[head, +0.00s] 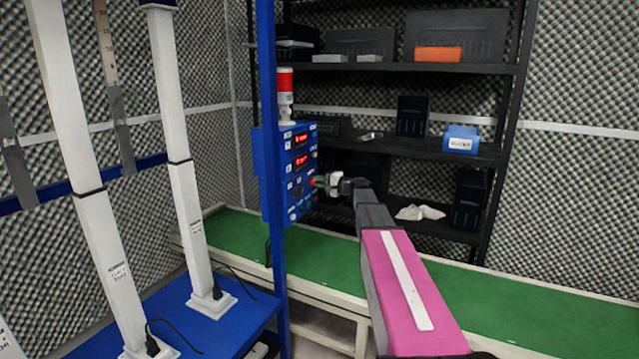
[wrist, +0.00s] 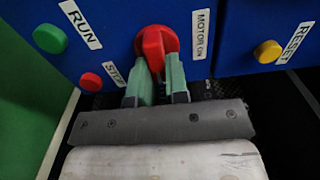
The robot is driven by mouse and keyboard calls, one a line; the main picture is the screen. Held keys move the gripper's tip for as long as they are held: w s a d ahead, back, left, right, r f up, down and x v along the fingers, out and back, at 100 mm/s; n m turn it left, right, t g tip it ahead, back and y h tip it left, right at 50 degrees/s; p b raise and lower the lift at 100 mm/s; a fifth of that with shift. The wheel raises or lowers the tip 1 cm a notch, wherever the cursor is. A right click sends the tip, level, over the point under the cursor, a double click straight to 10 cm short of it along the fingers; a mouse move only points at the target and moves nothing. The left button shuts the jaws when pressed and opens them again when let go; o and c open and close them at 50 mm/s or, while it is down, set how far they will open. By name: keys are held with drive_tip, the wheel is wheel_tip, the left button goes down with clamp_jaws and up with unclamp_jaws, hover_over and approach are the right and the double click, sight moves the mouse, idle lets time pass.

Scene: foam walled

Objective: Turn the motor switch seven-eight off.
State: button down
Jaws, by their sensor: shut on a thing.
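A red rotary knob (wrist: 157,44) sits on the blue control box, beside the white label "MOTOR ON" (wrist: 201,34). My gripper (wrist: 160,72) has its two green fingers at the lower part of the knob, one on each side, and is shut on it. The knob's raised bar runs roughly up and down in the wrist view. In the head view my gripper (head: 325,182) reaches the front of the blue control box (head: 272,175); the knob cannot be made out clearly there.
Near the knob are a green RUN button (wrist: 50,38), a red STOP button (wrist: 91,82) and a yellow RESET button (wrist: 267,51). A red-and-white signal lamp (head: 285,95) stands on the box. A green conveyor (head: 530,310) runs below, with black shelving (head: 500,155) behind.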

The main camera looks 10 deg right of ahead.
drive_tip(key=c, duration=1.1)
unclamp_jaws()
drive_tip(key=v, duration=1.1)
drive_tip(key=s+a+f+n+g+h, duration=0.25)
drive_tip(key=s+a+f, duration=0.25)
drive_tip(key=s+f, duration=0.3)
drive_tip(key=s+a+f+n+g+h, duration=0.1)
drive_tip(key=s+a+f+g+h, duration=0.3)
drive_tip(key=f, duration=0.5)
drive_tip(key=s+f+n+g+h, duration=0.1)
drive_tip(key=s+f+h, duration=0.1)
drive_tip(key=s+f, duration=0.2)
drive_tip(key=s+f+n+g+h, duration=0.1)
drive_tip(key=s+f+h, duration=0.2)
drive_tip(key=s, duration=0.6)
drive_tip(key=s+f+n+g+h, duration=0.2)
drive_tip(key=s+f+h, duration=0.1)
drive_tip(key=s+f, duration=0.2)
drive_tip(key=shift+s+a, duration=0.2)
drive_tip(key=shift+s, duration=1)
